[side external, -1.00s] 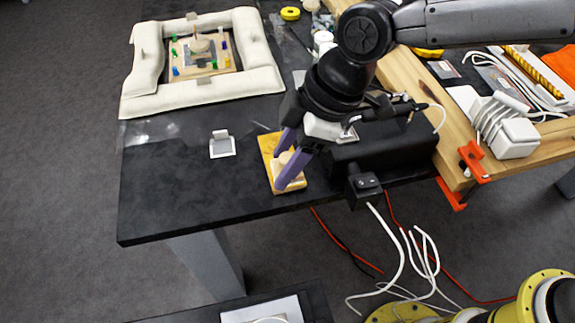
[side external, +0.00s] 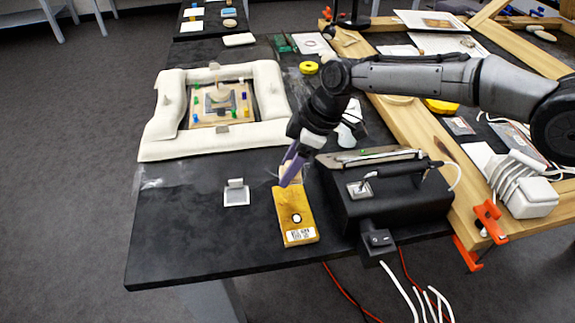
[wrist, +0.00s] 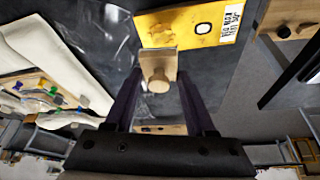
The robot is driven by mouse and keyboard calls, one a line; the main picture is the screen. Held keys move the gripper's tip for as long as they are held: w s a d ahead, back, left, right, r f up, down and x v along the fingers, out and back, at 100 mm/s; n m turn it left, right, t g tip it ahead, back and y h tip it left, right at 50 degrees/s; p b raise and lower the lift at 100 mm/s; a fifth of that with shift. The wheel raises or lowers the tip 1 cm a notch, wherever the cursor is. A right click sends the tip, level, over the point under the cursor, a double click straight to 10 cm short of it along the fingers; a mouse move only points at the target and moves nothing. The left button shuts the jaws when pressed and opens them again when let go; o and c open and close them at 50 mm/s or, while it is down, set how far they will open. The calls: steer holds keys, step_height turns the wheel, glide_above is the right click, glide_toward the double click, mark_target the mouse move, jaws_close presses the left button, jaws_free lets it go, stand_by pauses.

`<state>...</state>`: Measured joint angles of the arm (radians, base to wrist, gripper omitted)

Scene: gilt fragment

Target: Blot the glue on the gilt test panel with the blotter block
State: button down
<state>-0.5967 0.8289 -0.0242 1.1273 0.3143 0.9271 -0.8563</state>
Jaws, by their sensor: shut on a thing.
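The gilt test panel (side external: 301,204) lies flat on the black table. It is yellow, with a black-outlined pale spot and a printed label towards its near end. In the wrist view the panel (wrist: 220,17) also shows uneven darker patches. The blotter block (wrist: 158,58) is pale wood with a round knob. My gripper (side external: 287,182) is shut on the blotter block, with its purple fingers on either side. In the side view the block (side external: 293,170) is at the panel's far end, partly hidden by the fingers. I cannot tell whether it touches the panel.
A black box with a switch (side external: 385,200) stands close to the panel's right. A small grey-and-white piece (side external: 236,193) lies to its left. A padded white frame (side external: 215,143) around a wooden board lies behind. The table's front left is clear.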

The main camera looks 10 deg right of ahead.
mark_target(283, 197)
steer(key=shift+f, duration=0.1)
steer(key=shift+f, duration=2.65)
steer(key=shift+s+f, duration=0.1)
steer(key=shift+f, duration=0.3)
stand_by(1.5)
steer(key=shift+r, duration=2.65)
